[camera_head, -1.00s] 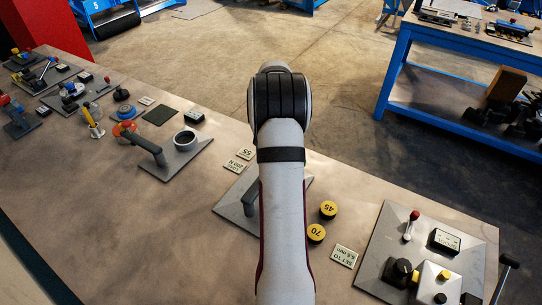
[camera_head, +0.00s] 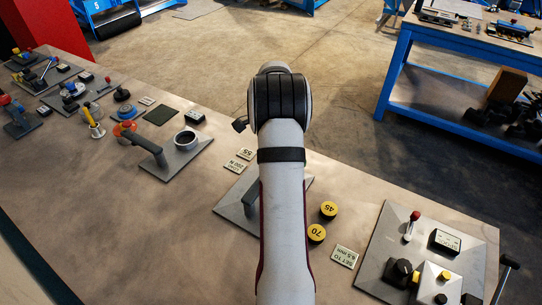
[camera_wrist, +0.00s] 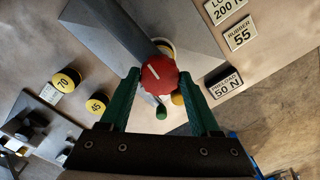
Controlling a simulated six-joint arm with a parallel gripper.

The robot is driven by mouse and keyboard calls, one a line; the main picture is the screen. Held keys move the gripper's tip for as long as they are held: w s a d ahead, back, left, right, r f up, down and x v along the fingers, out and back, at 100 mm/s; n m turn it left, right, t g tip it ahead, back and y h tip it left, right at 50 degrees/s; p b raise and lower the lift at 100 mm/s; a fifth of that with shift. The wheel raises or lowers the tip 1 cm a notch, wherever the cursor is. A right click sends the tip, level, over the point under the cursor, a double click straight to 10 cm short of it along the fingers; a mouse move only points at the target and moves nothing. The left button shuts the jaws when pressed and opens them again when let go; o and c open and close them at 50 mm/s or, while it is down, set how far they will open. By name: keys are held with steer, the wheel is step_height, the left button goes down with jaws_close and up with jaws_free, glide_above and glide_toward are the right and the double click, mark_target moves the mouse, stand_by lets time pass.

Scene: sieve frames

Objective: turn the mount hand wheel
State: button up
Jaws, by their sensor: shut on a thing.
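The mount hand wheel (camera_wrist: 158,74) is a round red wheel with a white mark on its face, in the middle of the wrist view. My gripper (camera_wrist: 160,82) has its two green fingers on either side of the wheel, shut on it. Behind it is a grey mount (camera_wrist: 118,42) with a slanting dark arm. In the head view my arm hides the wheel and gripper; only part of the mount's grey plate (camera_head: 232,208) shows.
Yellow pucks marked 70 (camera_head: 316,233) and 45 (camera_head: 328,209) lie right of the mount. A control panel (camera_head: 385,225) stands farther right. A grey plate with a handle and ring (camera_head: 203,146) lies to the left. Label cards, including a 50 N card (camera_wrist: 227,84), lie close by.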

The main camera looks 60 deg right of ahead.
steer(key=shift+m, duration=1.5)
steer(key=o, duration=1.4)
step_height(320, 180, up, 16)
steer(key=shift+f, duration=0.1)
